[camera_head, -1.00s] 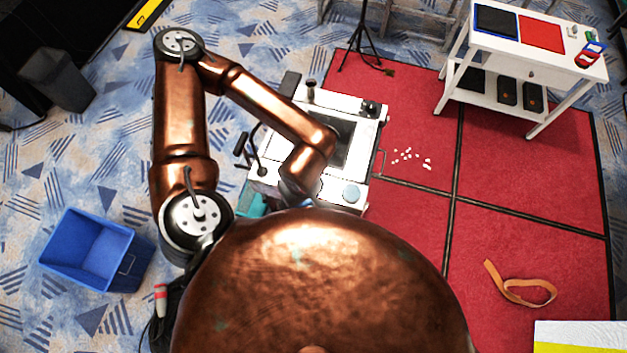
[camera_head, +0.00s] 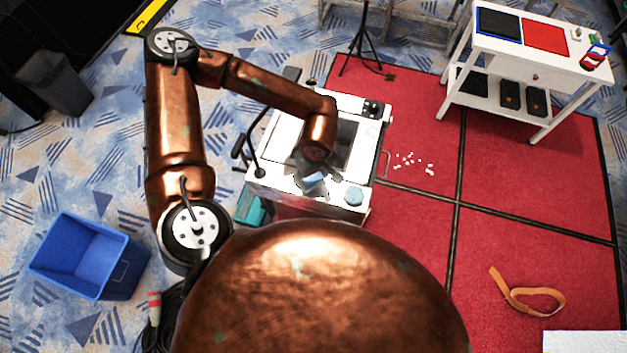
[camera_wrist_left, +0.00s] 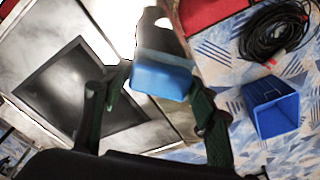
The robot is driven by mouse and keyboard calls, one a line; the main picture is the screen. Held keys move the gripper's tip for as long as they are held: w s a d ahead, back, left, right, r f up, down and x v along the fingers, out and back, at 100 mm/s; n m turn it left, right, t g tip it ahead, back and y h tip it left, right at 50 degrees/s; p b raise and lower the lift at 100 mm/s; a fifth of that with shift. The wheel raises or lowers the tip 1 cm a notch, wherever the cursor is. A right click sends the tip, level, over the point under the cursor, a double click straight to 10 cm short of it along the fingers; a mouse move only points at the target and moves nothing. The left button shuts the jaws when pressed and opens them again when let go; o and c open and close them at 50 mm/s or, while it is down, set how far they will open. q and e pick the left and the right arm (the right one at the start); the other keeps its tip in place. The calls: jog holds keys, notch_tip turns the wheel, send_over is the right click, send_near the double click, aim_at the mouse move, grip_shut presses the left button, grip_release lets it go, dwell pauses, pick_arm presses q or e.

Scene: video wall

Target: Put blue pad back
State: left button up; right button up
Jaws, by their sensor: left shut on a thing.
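My left gripper (camera_head: 313,168) hangs over the front part of a white cart (camera_head: 283,185) with a dark square panel (camera_head: 347,143). In the left wrist view the left gripper (camera_wrist_left: 158,84) is shut on a blue pad (camera_wrist_left: 163,77), with one finger on each side of it. The held pad also shows as a small light blue patch in the head view (camera_head: 314,182). A second, light blue rounded pad (camera_head: 354,196) lies on the cart's front right corner. My right gripper is not in view.
A blue bin (camera_head: 85,250) stands on the floor at left; it also shows in the left wrist view (camera_wrist_left: 272,108). A white shelf table (camera_head: 570,57) is at upper right. An orange strap (camera_head: 527,296) and small white bits (camera_head: 410,161) lie on the red mat (camera_head: 530,190).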

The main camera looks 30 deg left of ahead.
aim_at(313, 180)
pick_arm(q)
jog(key=shift+w+a+f, duration=0.1)
jog(key=shift+w+f, duration=0.2)
jog(key=shift+f, duration=0.1)
jog(key=f+b, duration=0.2)
jog(key=f, duration=0.1)
jog(key=shift+w, duration=0.2)
jog(key=shift+f+b, duration=0.2)
jog(key=shift+b, duration=0.2)
jog(key=o, duration=1.1)
